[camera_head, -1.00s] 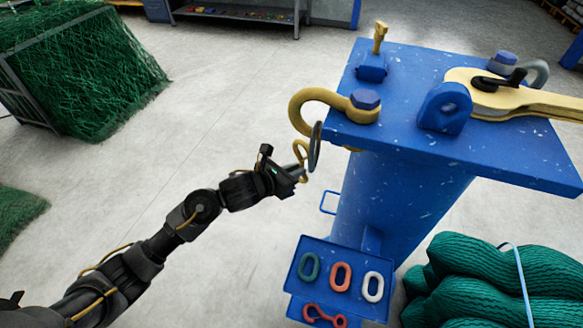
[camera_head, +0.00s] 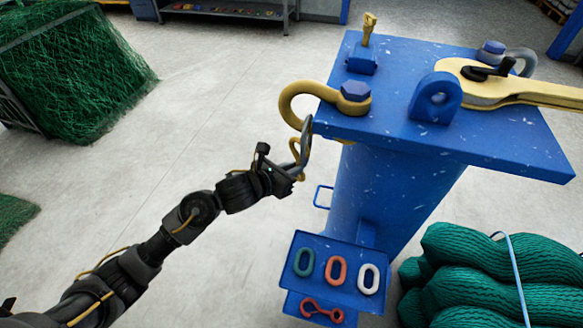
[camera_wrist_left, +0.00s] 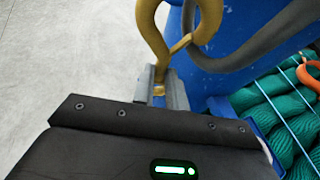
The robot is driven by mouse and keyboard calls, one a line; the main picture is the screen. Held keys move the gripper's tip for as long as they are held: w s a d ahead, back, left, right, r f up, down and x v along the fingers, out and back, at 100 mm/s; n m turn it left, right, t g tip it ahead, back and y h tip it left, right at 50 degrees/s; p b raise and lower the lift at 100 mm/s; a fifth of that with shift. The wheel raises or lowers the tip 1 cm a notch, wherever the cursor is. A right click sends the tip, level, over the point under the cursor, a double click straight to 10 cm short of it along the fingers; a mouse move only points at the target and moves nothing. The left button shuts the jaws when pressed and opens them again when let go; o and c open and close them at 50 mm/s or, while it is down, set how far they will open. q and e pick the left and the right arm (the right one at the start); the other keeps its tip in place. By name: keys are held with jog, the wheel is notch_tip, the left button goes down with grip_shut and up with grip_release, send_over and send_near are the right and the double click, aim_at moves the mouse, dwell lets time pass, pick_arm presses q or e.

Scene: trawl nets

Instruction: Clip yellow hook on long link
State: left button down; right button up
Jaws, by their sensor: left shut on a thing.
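My left gripper (camera_head: 292,172) is shut on the yellow hook (camera_head: 297,145), below the corner of the blue stand. In the left wrist view, the fingers (camera_wrist_left: 160,88) grip the lower end of the hook (camera_wrist_left: 150,25), which stands upright above them. The long grey link (camera_head: 306,142) hangs by the yellow shackle (camera_head: 290,105) at the stand's corner. In the wrist view, the link (camera_wrist_left: 255,45) crosses right beside the hook, and a yellow part overlaps its end. I cannot tell whether the link is inside the hook. My right gripper is not in view.
The blue stand's top (camera_head: 400,125) overhangs just right of the gripper. A blue tray (camera_head: 325,290) with green, orange and white links and a red hook is below. Green net rolls (camera_head: 470,275) lie to the right.

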aim_at(304, 178)
pick_arm(q)
jog(key=shift+r+b, duration=0.2)
jog(key=shift+b, duration=0.15)
dwell(0.7)
jog(key=shift+s+d+f+b, duration=0.25)
jog(key=shift+s+d+b, duration=0.25)
jog(key=shift+b, duration=0.1)
dwell(0.8)
jog(key=shift+s+f+b, duration=0.1)
jog(key=shift+f+b, duration=0.2)
jog(key=shift+b, duration=0.1)
jog(key=shift+s+d+f+b, duration=0.1)
jog(key=shift+d+f+b, duration=0.15)
jog(key=shift+f+b, duration=0.4)
jog(key=shift+s+f+b, duration=0.1)
jog(key=shift+f+b, duration=0.3)
jog(key=shift+b, duration=0.3)
dwell(0.5)
jog(key=shift+d+f+b, duration=0.1)
jog(key=shift+f+b, duration=0.1)
jog(key=shift+b, duration=0.1)
jog(key=shift+s, duration=0.1)
dwell(0.5)
